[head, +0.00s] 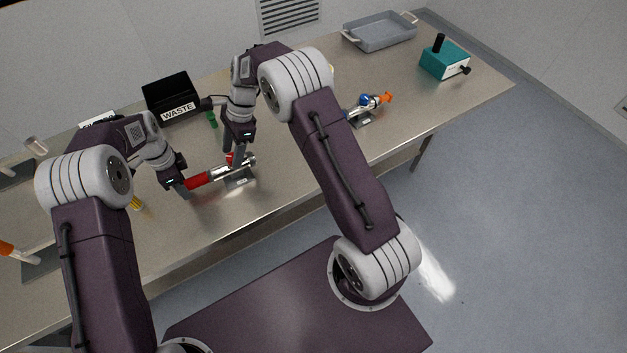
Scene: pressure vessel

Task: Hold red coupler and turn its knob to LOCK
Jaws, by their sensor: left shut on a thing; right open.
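The red coupler (198,181) lies nearly level on the table, joined to a silver metal body (219,173) on a small grey stand (239,179). My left gripper (184,189) is shut on the red coupler at its left end. A small red part, probably the knob (229,158), shows on top of the silver body. My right gripper (238,158) is open, pointing down right beside this red part and partly hiding it. I cannot tell whether its fingers touch it. The LOCK marking and the knob's turn angle are too small to read.
A black WASTE bin (172,101) stands behind, with a green item (212,119) near it. A blue and orange fitting (370,102), teal box (444,61) and grey tray (380,33) are to the right. Yellow pieces (137,203) lie left. The table (290,150) is clear right of the stand.

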